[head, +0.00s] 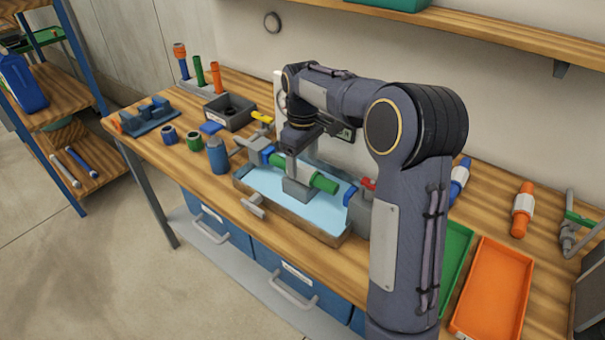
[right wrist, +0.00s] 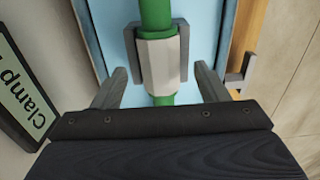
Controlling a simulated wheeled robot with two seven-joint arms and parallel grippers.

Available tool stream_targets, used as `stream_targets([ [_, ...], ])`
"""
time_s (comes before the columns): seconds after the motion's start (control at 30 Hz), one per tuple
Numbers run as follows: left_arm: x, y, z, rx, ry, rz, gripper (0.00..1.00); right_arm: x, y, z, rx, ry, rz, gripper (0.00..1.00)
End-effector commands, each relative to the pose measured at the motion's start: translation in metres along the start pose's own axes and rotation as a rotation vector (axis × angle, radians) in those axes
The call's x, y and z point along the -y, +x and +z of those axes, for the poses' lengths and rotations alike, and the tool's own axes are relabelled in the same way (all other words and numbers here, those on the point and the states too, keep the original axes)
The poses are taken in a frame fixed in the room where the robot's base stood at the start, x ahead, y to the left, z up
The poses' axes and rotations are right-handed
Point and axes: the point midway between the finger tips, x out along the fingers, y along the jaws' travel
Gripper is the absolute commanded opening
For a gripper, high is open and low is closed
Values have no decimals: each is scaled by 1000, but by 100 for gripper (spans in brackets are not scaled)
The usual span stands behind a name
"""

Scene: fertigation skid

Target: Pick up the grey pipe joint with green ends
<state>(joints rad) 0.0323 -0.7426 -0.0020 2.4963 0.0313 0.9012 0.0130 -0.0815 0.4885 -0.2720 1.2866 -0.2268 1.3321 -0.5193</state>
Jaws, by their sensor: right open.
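The grey pipe joint with green ends lies over the light-blue tray (head: 262,188). In the head view its green end (head: 324,183) shows, while my right arm partly hides its middle. In the right wrist view its pale grey middle (right wrist: 158,62) sits in a dark grey cradle (right wrist: 131,58), with green on both sides. My right gripper (right wrist: 160,83) is open. Its two fingers stand apart on either side of the joint, near one end of the grey middle, and hold nothing. I see no left gripper.
A "Clamp" sign (right wrist: 22,98) is close beside my right gripper. An orange tray (head: 494,290) and an orange-ended joint (head: 522,210) are at the right. A shelf hangs above.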

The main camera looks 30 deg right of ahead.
Motion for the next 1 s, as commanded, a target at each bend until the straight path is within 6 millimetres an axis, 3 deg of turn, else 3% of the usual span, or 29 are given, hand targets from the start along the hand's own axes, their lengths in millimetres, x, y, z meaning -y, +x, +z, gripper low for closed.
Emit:
stream_targets([
  [0.2,0,0,0,0,0,0,38,1,25,0,1,1,-1,67],
  [0.43,0,0,0,0,0,0,38,0,27,0,-1,2,0,67],
  [0.87,0,0,0,0,0,0,38,0,26,0,-2,2,0,13],
  [1.0,0,0,0,0,0,0,38,0,26,0,-2,2,0,13],
])
